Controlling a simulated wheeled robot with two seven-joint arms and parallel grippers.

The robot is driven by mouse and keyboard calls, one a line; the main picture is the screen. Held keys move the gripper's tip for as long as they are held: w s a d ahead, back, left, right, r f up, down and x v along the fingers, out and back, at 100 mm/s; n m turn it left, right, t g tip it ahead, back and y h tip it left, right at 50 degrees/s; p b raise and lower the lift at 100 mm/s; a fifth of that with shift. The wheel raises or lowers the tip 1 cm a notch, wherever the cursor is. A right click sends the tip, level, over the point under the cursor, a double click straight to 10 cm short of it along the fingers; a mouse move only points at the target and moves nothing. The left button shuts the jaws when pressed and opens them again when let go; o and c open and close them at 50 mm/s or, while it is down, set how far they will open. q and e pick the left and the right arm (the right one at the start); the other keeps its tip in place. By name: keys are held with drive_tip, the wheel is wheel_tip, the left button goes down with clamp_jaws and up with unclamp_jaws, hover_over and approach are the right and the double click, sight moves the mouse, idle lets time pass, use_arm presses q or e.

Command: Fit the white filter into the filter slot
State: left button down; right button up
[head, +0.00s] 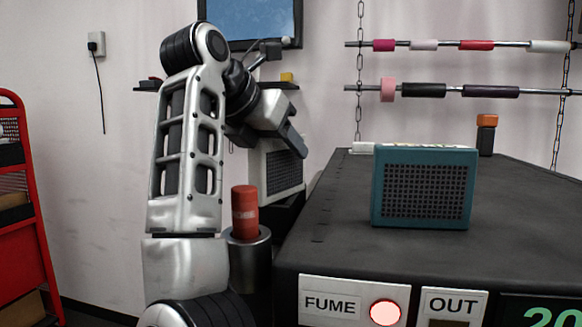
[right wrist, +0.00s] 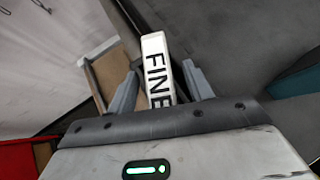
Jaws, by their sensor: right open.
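The white filter (head: 280,168), a box with a dark mesh face, stands to the left of the dark machine top in the head view, partly hidden by my right arm. In the right wrist view its narrow white edge (right wrist: 156,65) bears the word FINE. My right gripper (head: 296,146) is at the filter's top. Its two fingers (right wrist: 158,82) are open, one on each side of that edge, with gaps showing. I cannot make out the filter slot in either view. My left gripper is not in view.
A teal box with a mesh face (head: 424,187) stands on the dark machine top (head: 340,225). A red cylinder (head: 244,212) sits in a dark metal holder (head: 248,262) by my arm. The machine's front has a FUME label (head: 330,304) and a lit button (head: 385,312). A red cart (head: 32,215) is at left.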

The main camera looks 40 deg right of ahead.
drive_tip(key=shift+a, duration=0.1)
clamp_jaws()
drive_tip(key=shift+r, duration=0.1)
